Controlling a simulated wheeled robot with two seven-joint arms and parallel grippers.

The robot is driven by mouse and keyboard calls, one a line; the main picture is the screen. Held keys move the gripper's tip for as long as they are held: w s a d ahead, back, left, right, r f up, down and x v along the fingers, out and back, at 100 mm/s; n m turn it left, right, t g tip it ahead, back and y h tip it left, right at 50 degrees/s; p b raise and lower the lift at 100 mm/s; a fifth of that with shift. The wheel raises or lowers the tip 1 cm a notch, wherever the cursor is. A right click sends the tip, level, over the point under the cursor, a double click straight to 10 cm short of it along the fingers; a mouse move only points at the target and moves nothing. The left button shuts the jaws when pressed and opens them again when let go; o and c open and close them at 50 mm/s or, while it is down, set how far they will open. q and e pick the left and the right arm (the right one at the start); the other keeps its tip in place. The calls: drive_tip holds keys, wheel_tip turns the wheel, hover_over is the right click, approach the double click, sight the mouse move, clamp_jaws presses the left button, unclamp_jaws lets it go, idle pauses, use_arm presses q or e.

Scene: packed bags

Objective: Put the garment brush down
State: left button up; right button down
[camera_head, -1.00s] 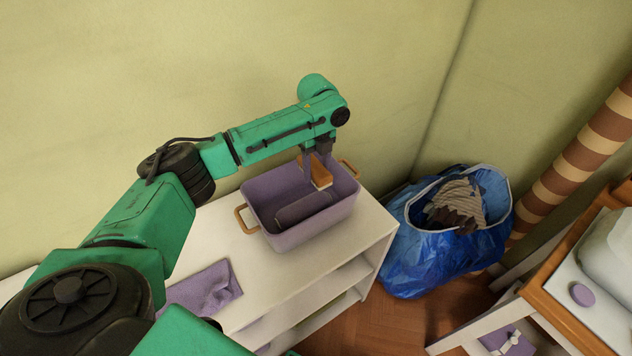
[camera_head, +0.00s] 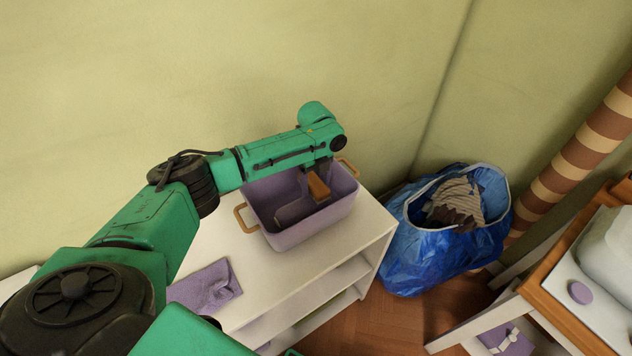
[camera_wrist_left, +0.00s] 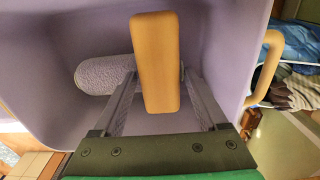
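The garment brush (camera_head: 318,186) is an orange-brown wooden block. My left gripper (camera_head: 309,182) is shut on it and holds it inside the purple bin (camera_head: 318,223), near the bin's right part. In the left wrist view the brush (camera_wrist_left: 157,60) lies between the two finger ends (camera_wrist_left: 159,85) and hides where they meet it. The bin floor shows around it. I cannot tell whether the brush touches the floor. My right gripper is not in view.
A grey-purple textured roll (camera_wrist_left: 103,73) lies in the bin beside the brush. The bin has wooden handles (camera_head: 246,218) and stands on a white shelf (camera_head: 345,244). A folded purple cloth (camera_head: 205,288) lies left of it. A blue bag (camera_head: 433,255) stands right.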

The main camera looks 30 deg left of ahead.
sight(316, 183)
use_arm(q)
drive_tip(key=shift+r, duration=0.15)
wheel_tip(316, 183, up, 13)
drive_tip(key=b, duration=0.1)
idle(0.3)
idle(0.4)
